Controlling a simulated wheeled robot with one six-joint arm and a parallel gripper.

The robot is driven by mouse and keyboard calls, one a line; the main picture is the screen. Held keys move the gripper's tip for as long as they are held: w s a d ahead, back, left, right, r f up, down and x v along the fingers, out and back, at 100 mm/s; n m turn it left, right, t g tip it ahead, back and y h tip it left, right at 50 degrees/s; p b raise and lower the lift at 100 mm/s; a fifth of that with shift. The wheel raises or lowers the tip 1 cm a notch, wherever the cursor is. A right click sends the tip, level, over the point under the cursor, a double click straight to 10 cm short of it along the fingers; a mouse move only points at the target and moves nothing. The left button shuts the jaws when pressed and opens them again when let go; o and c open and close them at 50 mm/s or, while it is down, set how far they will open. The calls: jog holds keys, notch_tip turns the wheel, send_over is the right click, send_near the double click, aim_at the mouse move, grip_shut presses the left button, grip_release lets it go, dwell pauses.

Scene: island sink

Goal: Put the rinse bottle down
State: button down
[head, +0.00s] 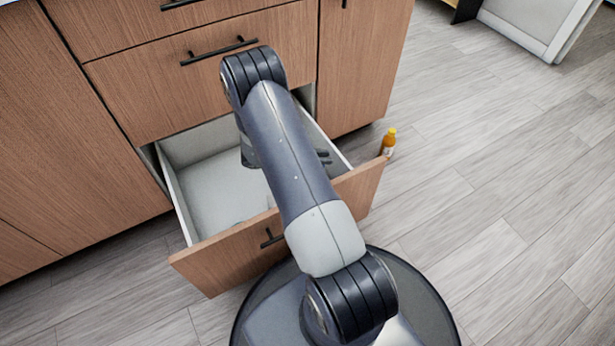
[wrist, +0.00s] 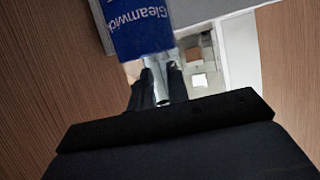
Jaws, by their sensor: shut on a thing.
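In the head view my arm reaches over the open drawer (head: 218,263) and hides the bottle. Small dark parts of my gripper show right of the arm. Whether the bottle touches the drawer bottom cannot be seen.
The visible drawer floor (head: 215,190) is pale and looks bare. A small orange bottle with a yellow cap (head: 389,143) shows beside the drawer front's right end. Wooden cabinet fronts (head: 120,60) with black handles stand behind. Wood-look floor (head: 500,190) is open at right.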

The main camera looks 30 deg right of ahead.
notch_tip(320, 180, down, 8)
jog(key=b, duration=0.3)
jog(key=shift+f, duration=0.1)
jog(key=shift+f+b, duration=0.2)
jog(key=shift+b, duration=0.1)
jog(key=c, duration=1.4)
grip_release()
jog(key=shift+o, duration=0.2)
jog(key=shift+r, duration=0.1)
jog(key=shift+a+r, duration=0.1)
jog(key=shift+r, duration=0.1)
jog(key=p+v, duration=0.5)
jog(key=v, duration=0.6)
jog(key=shift+w+a, duration=0.15)
jog(key=shift+a, duration=0.2)
